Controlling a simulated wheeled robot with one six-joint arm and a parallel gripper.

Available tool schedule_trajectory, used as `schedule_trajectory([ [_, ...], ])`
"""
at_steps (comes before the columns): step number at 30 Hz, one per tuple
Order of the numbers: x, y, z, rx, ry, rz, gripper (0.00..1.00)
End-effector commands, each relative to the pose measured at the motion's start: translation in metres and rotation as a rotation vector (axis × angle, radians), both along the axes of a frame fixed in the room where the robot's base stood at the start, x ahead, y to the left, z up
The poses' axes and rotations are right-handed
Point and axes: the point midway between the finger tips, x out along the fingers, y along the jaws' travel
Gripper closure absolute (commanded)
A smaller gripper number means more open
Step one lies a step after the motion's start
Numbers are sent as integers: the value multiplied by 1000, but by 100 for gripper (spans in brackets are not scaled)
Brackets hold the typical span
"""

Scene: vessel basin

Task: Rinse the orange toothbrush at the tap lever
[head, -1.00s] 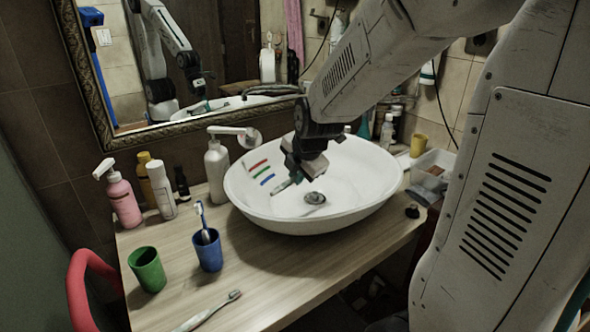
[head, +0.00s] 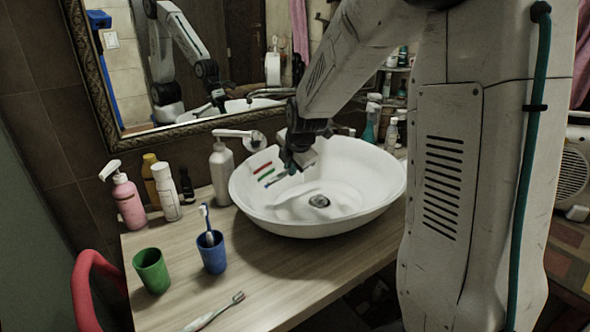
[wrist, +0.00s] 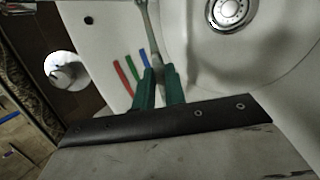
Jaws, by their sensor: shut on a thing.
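My gripper (head: 290,168) is over the back left of the white basin (head: 245,203), beside the coloured stripes. In the wrist view, its green fingers (wrist: 160,82) are shut on a thin, pale grey toothbrush-like stick (wrist: 148,22) that points away from the gripper. No orange shows on it, and I cannot make out its bristles. The drain (wrist: 231,10) is to the right of the fingers.
A white pump bottle (head: 221,175) stands close to the basin's left rim. Left of it are a pink pump bottle (head: 129,205), a blue cup (head: 213,257) holding a toothbrush and a green cup (head: 151,272). Another toothbrush (head: 215,313) lies on the front counter.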

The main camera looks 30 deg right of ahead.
Motion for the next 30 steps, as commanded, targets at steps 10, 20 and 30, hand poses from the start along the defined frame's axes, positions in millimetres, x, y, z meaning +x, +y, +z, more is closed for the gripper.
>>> schedule_trajectory([
  [10,33,-6,-7,1,1,-1,100],
  [20,46,-8,-10,0,1,-1,100],
  [30,47,-9,-10,0,0,-1,100],
])
